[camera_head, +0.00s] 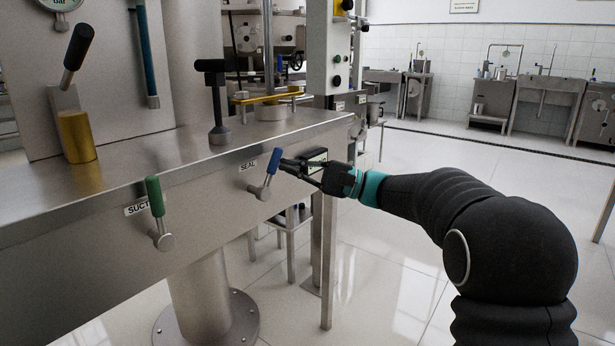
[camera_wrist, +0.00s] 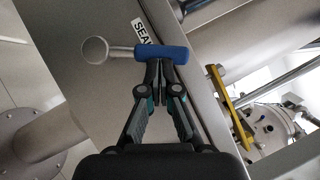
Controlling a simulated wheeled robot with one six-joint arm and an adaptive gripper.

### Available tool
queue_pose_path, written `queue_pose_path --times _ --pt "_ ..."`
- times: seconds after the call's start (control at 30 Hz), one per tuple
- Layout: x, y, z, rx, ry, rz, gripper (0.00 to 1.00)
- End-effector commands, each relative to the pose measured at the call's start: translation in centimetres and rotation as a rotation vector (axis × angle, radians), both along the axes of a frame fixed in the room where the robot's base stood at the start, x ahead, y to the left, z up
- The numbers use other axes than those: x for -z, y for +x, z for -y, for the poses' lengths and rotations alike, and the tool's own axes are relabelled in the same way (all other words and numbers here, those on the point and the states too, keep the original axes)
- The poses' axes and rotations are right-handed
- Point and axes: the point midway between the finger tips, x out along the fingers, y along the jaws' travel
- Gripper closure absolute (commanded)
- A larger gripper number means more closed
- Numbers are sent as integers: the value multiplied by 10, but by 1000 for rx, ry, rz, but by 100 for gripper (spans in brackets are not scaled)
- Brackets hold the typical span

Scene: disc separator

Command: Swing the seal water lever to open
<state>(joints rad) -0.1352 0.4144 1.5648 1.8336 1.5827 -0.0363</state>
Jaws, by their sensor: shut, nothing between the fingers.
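The seal water lever has a blue grip (camera_head: 274,161) and a metal pivot (camera_head: 262,190) on the front face of the steel bench. In the head view it points up, tilted slightly right, beside the SEAL label (camera_head: 248,165). My gripper (camera_head: 284,164) comes in from the right with its fingers shut, its tips at the blue grip. In the wrist view the closed fingertips (camera_wrist: 159,64) reach the side of the blue grip (camera_wrist: 161,52), seemingly touching it; nothing is between the fingers. The lever's metal pivot (camera_wrist: 95,50) shows to the left there.
A green lever (camera_head: 155,197) with a partly hidden SUCT label stands left on the same bench face. A black-handled post (camera_head: 217,110) and a brass cylinder (camera_head: 76,137) stand on the bench top (camera_head: 150,165). Open tiled floor lies right of the bench.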

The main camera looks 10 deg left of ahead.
Motion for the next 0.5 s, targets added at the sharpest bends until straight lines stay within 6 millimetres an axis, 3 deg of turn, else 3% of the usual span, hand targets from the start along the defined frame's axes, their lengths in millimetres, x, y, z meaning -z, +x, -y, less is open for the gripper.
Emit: queue_pose_path --times 0.5 --pt "-18 -19 -11 0 -185 337 100"
